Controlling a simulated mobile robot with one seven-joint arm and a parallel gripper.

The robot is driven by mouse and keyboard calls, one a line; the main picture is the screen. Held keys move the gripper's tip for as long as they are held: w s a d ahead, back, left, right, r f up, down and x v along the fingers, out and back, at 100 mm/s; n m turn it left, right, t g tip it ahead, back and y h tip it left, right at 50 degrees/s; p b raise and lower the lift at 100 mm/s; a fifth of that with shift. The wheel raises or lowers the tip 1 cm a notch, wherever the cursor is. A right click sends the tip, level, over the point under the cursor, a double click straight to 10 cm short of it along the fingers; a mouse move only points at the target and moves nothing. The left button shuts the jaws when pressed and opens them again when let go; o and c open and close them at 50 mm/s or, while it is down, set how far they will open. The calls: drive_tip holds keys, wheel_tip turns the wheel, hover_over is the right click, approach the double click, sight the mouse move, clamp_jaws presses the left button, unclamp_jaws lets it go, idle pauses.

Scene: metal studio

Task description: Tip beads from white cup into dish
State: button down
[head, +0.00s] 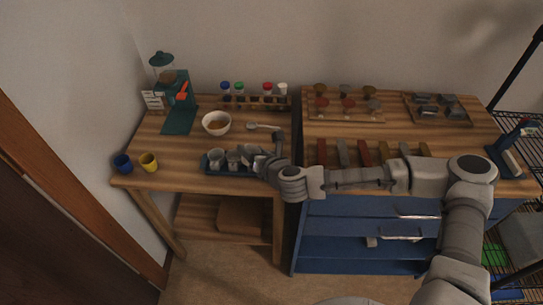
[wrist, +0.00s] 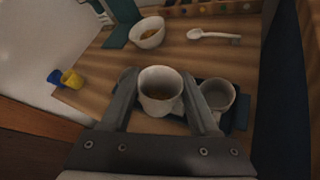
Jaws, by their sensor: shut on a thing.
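My gripper (wrist: 160,84) is shut on a white cup (wrist: 160,104), with one finger on each side of it. The cup looks roughly upright, with its open mouth towards the wrist camera. Something tan shows dimly inside; single beads cannot be made out. The dish, a white bowl (head: 216,123), stands on the wooden table behind the tray; it also shows in the wrist view (wrist: 148,33) with brownish contents. In the head view pale cups crowd together by my gripper over the dark blue tray (head: 207,167); whether the held cup touches the tray is unclear.
A grey cup (wrist: 218,95) stands close right of the held cup. A white spoon (head: 263,126) lies right of the bowl. Blue (head: 123,164) and yellow (head: 149,162) cups stand at the left edge. A green dispenser (head: 181,115) and a rack (head: 254,103) stand behind.

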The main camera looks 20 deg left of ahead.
drive_tip(key=shift+w+d+m+g+y, duration=0.4)
drive_tip(key=shift+w+d+m+g, duration=0.2)
drive_tip(key=shift+w+d+m, duration=0.3)
drive_tip(key=m+g+y, duration=0.1)
drive_tip(key=w+r+m, duration=0.1)
drive_tip(key=m, duration=0.1)
drive_tip(key=r+m+g+y, duration=0.1)
drive_tip(key=shift+w+d+r+g+y, duration=0.1)
drive_tip(key=shift+w+d+g+y, duration=0.1)
drive_tip(key=shift+d+g+y, duration=0.15)
drive_tip(key=shift+w+d+m+y+p, duration=0.35)
drive_tip(key=shift+w+m, duration=0.05)
drive_tip(key=shift+m, duration=0.4)
drive_tip(key=shift+w+d+r+m+g+y+p, duration=0.1)
drive_tip(key=shift+w+r+m+g+y+p, duration=0.2)
drive_tip(key=shift+r+m+p, duration=0.6)
drive_tip(key=shift+s+d+r+m+g+y+p, duration=0.15)
drive_tip(key=shift+r+y+p, duration=0.35)
drive_tip(key=shift+p, duration=0.85)
idle(0.9)
drive_tip(key=shift+w, duration=0.1)
